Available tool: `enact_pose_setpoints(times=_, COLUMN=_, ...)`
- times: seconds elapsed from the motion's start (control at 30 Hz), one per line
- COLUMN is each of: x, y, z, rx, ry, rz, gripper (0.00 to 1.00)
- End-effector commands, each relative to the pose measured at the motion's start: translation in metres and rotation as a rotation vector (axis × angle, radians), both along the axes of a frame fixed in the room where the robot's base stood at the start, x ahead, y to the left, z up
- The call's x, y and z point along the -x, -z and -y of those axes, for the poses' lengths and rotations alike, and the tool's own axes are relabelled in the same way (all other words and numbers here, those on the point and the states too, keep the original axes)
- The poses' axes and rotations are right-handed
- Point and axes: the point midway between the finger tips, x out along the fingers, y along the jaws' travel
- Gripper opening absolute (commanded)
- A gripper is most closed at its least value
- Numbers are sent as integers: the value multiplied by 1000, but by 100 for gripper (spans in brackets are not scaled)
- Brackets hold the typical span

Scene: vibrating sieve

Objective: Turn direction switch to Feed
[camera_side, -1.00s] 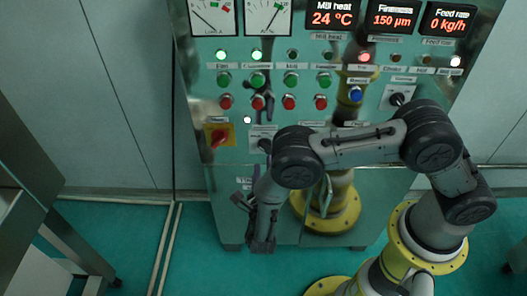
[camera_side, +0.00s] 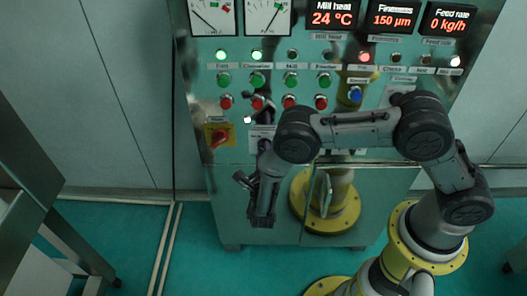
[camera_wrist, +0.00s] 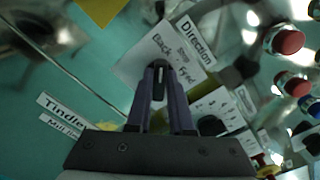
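The direction switch (camera_wrist: 160,79) is a dark knob on a white plate marked Direction, with Back, Stop and Feed printed around it. In the wrist view it shows in line with the tips of my gripper (camera_wrist: 160,70); its pointer setting is hard to read. My two dark fingers have a narrow gap between them. Whether they touch the knob cannot be told. In the side view my gripper (camera_side: 262,220) hangs in front of the cabinet, lower in the picture than the small plate (camera_side: 262,134), which my arm partly covers.
The cabinet panel carries a red rotary switch (camera_side: 219,138) on yellow, rows of green and red buttons (camera_side: 289,100), a blue button (camera_side: 355,95) and displays (camera_side: 333,15). A cabinet handle (camera_side: 326,195) is right of my gripper. The shiny panel mirrors my arm.

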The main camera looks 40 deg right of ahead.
Motion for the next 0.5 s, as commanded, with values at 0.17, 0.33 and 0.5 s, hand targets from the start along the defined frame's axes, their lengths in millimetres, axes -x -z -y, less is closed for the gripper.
enact_pose_setpoints(times=0.17, x=0, y=0, z=0, rx=0, ry=0, rz=0, gripper=0)
enact_pose_setpoints(times=0.33, x=0, y=0, z=0, rx=-1, ry=0, rz=1, gripper=0)
enact_pose_setpoints(times=0.5, x=0, y=0, z=0, rx=-16, ry=0, rz=16, gripper=0)
